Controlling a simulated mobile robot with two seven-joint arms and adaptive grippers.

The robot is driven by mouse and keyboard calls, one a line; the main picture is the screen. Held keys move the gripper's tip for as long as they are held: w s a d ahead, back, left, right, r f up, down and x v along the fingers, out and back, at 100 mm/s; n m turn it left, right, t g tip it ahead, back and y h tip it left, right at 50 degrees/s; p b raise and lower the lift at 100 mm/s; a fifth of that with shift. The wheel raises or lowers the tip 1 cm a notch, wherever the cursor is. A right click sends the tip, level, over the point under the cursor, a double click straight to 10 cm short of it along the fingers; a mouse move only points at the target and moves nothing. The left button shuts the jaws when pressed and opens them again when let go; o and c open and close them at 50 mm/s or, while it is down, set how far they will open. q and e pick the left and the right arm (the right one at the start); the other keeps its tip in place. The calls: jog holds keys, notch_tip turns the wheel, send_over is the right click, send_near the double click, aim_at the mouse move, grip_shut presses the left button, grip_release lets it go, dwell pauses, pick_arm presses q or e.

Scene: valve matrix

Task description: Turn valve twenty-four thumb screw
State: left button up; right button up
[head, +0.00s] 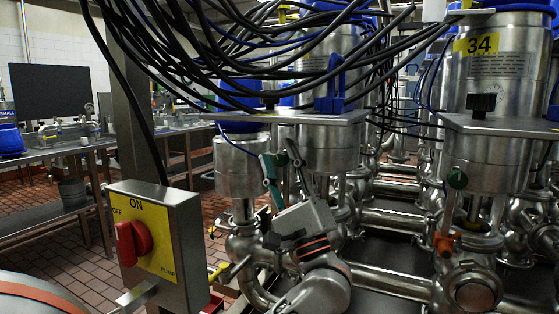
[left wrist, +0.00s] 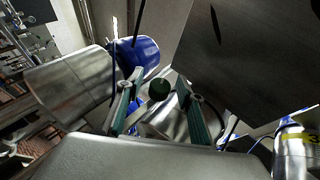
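My left gripper (head: 278,166) reaches up beside a steel valve body (head: 330,146) in the middle of the head view. Its two teal fingers are spread apart. In the left wrist view the gripper (left wrist: 160,98) has a small round dark-green knob (left wrist: 159,89) between its fingers, with gaps at both sides. This may be the thumb screw; no number 24 is readable. A black knob (head: 270,98) stands on the plate above. A similar green knob (head: 457,179) sits under the valve labelled 34 (head: 482,45). My right gripper is not in view.
A steel plate (head: 300,117) juts out above the gripper, and black cables (head: 230,60) hang overhead. A switch box (head: 155,240) with a red knob stands at the left. Steel pipes (head: 390,283) run low at the right.

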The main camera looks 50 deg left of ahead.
aim_at(285, 162)
pick_arm(q)
jog(key=v, duration=1.2)
